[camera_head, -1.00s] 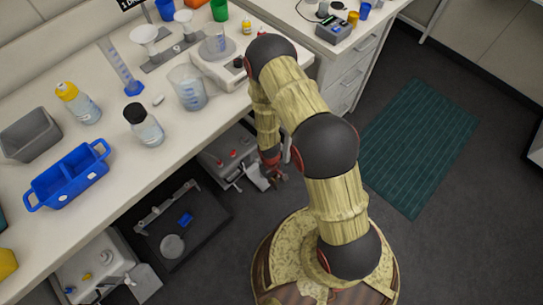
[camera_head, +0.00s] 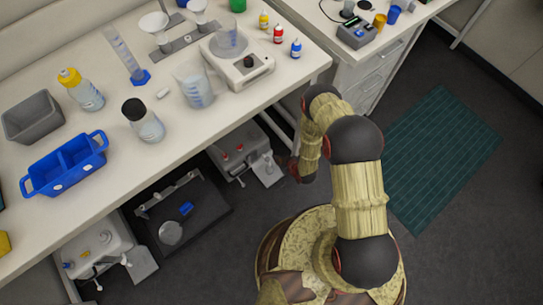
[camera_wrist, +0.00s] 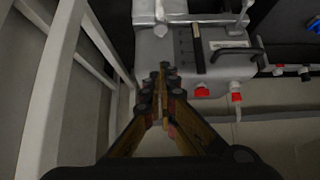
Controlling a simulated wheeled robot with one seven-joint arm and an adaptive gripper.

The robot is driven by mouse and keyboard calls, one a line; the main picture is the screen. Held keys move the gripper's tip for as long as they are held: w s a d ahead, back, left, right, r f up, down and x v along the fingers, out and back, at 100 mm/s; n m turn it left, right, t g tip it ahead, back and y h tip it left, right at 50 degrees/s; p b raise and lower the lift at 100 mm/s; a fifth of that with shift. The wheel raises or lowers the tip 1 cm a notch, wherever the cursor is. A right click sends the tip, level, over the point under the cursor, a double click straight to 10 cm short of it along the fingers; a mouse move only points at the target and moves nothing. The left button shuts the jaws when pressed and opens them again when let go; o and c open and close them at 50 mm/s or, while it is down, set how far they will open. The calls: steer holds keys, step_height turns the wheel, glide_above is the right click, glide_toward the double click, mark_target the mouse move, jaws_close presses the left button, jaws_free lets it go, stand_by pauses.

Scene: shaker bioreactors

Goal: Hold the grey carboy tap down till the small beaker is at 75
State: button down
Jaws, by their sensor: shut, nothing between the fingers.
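My gripper (camera_wrist: 165,75) is shut with nothing in it, seen from behind in the wrist view. In the head view my arm's end hangs low beside the bench front and the fingertips cannot be made out. In front of it is a pale box-shaped unit with red caps (camera_wrist: 215,50); it also shows under the bench in the head view (camera_head: 246,153). The fingertips overlap its near left part in the picture; I cannot tell if they touch. I cannot pick out a grey carboy tap for certain. A small beaker (camera_head: 229,40) stands on the balance; its level is unreadable.
A larger beaker (camera_head: 196,91) stands by the balance (camera_head: 258,76) on the bench. Under the bench are a dark shaker platform (camera_head: 205,208) and another pale unit (camera_head: 100,240). A white frame leg (camera_wrist: 50,90) rises close at left in the wrist view.

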steer(key=shift+w, duration=0.1)
steer(key=b, duration=0.5)
glide_above(269, 160)
step_height(269, 160, down, 8)
steer(key=shift+w+a+r, duration=0.1)
steer(key=shift+r, duration=0.15)
step_height(269, 160, down, 2)
steer(key=shift+f+b, duration=0.15)
steer(key=shift+b, duration=0.25)
steer(key=shift+f+b, duration=0.3)
steer(key=shift+f, duration=0.35)
